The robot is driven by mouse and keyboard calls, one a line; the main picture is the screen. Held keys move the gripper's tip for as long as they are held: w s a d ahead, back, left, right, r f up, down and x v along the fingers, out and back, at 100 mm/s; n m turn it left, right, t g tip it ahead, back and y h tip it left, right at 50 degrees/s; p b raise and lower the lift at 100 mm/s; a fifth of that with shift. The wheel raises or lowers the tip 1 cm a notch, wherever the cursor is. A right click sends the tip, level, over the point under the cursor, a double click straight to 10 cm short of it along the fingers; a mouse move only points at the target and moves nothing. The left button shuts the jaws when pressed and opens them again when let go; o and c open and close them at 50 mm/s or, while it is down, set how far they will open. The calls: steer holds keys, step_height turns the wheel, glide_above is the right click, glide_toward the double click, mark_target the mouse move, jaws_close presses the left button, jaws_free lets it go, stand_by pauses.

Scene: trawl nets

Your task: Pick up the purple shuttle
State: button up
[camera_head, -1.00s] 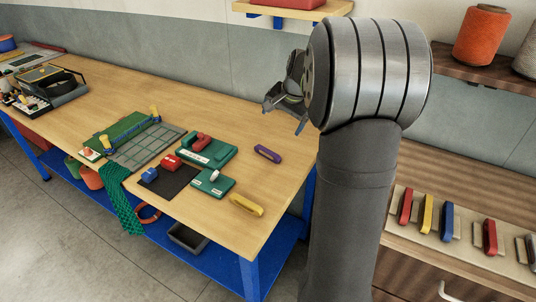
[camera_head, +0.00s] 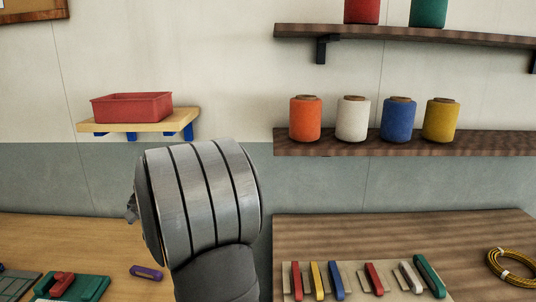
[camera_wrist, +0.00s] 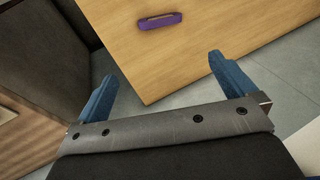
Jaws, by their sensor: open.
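The purple shuttle (camera_head: 146,272) lies flat on the light wooden table at the lower left of the head view, right of a green block with a red piece. It also shows in the wrist view (camera_wrist: 160,21) near the top, beyond the fingertips and apart from them. My gripper (camera_wrist: 168,78) is open and empty, with its two blue fingers spread wide. In the head view my arm hides most of the gripper; only a small part shows at the left edge of the wrist.
A red bin (camera_head: 132,107) stands on a small wall shelf (camera_head: 150,121). A darker bench (camera_head: 400,235) at the right holds a row of coloured shuttles and a yellow coil (camera_head: 512,266). Thread spools stand on wall shelves. The table (camera_wrist: 215,45) around the purple shuttle looks clear in the wrist view.

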steer(key=c, duration=1.2)
steer(key=shift+c, duration=0.2)
steer(key=n+g+h, duration=0.2)
steer(key=n+h, duration=0.2)
steer(key=n, duration=1.2)
glide_above(151, 271)
steer(key=f, duration=1.6)
steer(key=shift+w+d, duration=0.25)
steer(key=shift+s+a+f, duration=0.1)
steer(key=shift+f, duration=1.25)
steer(key=shift+s+a+f, duration=0.1)
steer(key=shift+f, duration=1.25)
steer(key=shift+c, duration=0.2)
